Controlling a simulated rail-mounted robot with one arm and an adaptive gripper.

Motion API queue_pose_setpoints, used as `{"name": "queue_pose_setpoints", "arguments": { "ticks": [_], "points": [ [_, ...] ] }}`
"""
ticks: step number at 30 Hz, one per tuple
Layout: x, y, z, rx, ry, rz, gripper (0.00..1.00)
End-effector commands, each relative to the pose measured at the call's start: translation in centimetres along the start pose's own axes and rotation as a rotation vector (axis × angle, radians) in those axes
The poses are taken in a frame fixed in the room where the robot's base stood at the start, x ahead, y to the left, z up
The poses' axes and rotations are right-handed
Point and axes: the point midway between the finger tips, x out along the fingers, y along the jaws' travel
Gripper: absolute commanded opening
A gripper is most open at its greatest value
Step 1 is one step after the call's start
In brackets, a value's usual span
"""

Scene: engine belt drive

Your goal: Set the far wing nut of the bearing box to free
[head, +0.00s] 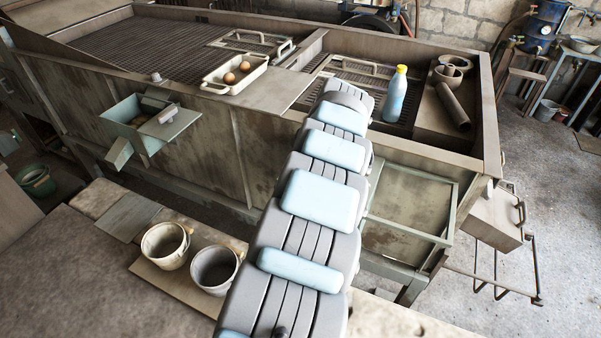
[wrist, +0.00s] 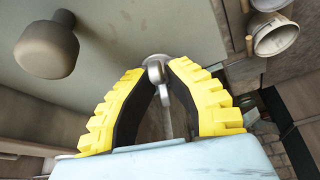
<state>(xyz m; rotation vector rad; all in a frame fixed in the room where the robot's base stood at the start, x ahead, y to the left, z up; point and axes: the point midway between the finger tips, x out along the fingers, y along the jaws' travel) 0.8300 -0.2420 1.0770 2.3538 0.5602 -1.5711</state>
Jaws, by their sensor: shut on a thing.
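In the wrist view my gripper (wrist: 160,82) has its yellow fingers with dark inner pads closed in at the tips around a small silvery metal wing nut (wrist: 156,70). Part of the wing nut shows between the fingertips, and the rest is covered by the pads. It lies against a plain grey-green surface (wrist: 120,40), which looks like a face of the bearing box. I cannot tell from the wing nut's angle how it is set. In the head view my arm hides the gripper and the wing nut.
A dark rounded knob (wrist: 47,48) stands out to the left of my fingers in the wrist view. Pale pots (wrist: 275,36) are at its upper right. In the head view a tray with eggs (head: 236,75) and a blue bottle (head: 396,94) stand on the machine.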

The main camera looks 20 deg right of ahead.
Motion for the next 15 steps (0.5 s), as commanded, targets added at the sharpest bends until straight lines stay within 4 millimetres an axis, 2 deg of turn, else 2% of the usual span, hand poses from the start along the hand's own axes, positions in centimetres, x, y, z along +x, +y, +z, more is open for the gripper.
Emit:
{"name": "queue_pose_setpoints", "arguments": {
  "ticks": [1, 15],
  "points": [
    [0.43, 0.22, 0.28, -0.024, -0.002, -0.006, 0.0],
    [0.25, 0.21, 0.19, -0.184, -0.003, -0.073, 0.0]
  ]
}}
